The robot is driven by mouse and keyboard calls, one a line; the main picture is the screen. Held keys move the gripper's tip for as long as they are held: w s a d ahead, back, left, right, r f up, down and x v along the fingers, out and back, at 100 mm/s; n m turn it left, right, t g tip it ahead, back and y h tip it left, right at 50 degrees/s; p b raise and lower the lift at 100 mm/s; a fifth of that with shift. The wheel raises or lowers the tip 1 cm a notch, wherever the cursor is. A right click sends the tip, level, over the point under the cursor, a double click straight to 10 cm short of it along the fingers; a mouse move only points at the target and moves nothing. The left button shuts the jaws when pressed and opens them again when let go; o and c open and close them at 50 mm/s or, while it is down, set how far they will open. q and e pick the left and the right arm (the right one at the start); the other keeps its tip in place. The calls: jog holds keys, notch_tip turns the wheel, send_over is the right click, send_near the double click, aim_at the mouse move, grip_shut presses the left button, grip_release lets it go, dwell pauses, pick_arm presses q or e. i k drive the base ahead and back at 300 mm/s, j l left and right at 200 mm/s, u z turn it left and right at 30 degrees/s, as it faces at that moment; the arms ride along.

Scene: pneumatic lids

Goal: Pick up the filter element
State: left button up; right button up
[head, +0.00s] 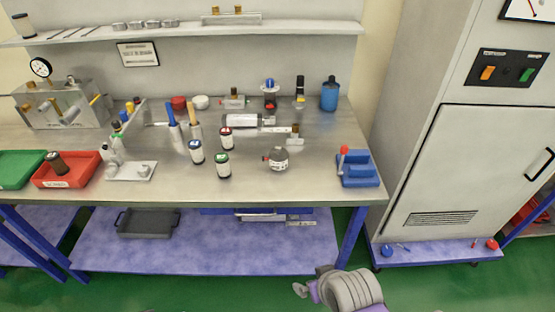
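I cannot tell for certain which object is the filter element. A dark brown cylinder (57,163) with a lighter end leans in the red tray (84,170) at the left of the bench, and could be one. Small dark and white labelled canisters stand mid-bench: one with a blue mark (196,152), one with a green mark (223,165) and one with a red mark (226,138). Part of my arm shows at the bottom, right of centre, well below the bench top.
A green tray (20,168) sits left of the red one. A grey round fitting (279,158) and a blue holder (358,168) stand on the right. A white cylinder (241,121) lies behind. The front bench strip is mostly clear; a cabinet (455,170) stands right.

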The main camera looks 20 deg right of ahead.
aim_at(199, 158)
jog(key=z, duration=0.45)
jog(key=i+j+z, duration=0.1)
jog(key=z, duration=0.3)
jog(key=j+z, duration=0.15)
jog(key=z, duration=0.3)
jog(key=j+z, duration=0.35)
jog(key=j, duration=0.15)
jog(key=j+z, duration=0.35)
jog(key=j, duration=0.15)
jog(key=j+z, duration=0.1)
jog(key=j, duration=0.6)
jog(key=k+j, duration=0.15)
jog(key=j, duration=0.5)
jog(key=z, duration=0.05)
